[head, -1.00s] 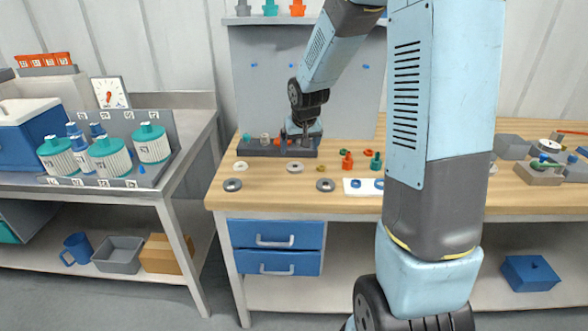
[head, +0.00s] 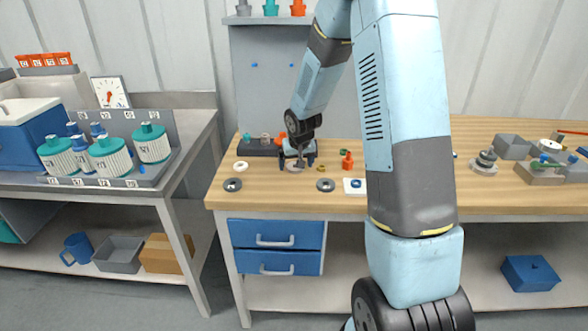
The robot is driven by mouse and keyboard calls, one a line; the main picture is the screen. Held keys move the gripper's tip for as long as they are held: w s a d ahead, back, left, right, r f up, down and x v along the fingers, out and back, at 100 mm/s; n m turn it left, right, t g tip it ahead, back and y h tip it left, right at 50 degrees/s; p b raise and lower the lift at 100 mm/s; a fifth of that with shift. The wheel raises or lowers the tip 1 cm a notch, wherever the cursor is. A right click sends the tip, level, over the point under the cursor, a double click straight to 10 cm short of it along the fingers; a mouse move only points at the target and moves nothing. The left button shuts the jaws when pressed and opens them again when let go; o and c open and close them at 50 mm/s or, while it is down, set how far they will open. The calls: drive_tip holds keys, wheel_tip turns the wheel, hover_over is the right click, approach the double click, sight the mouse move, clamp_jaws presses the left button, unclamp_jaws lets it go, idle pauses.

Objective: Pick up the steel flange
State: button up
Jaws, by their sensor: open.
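My gripper (head: 298,163) is open and points down, low over the wooden bench. A light grey ring-shaped flange (head: 294,169) lies flat on the bench directly below the gripper, partly hidden by the fingers. I cannot tell whether the fingers touch it. Two darker grey rings lie nearer the bench's front edge, one at the left (head: 232,185) and one right of the gripper (head: 325,185). From this view I cannot tell for certain which of these rings is the steel flange.
A white ring (head: 240,166) lies left of the gripper. A dark rack with small fittings (head: 258,150) stands behind it. An orange fitting (head: 347,160) and a white plate (head: 350,187) are to the right. A stepped grey metal part (head: 484,162) stands farther right.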

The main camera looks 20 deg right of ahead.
drive_tip(key=shift+w+f, duration=0.1)
drive_tip(key=shift+f, duration=0.15)
drive_tip(key=c, duration=1.3)
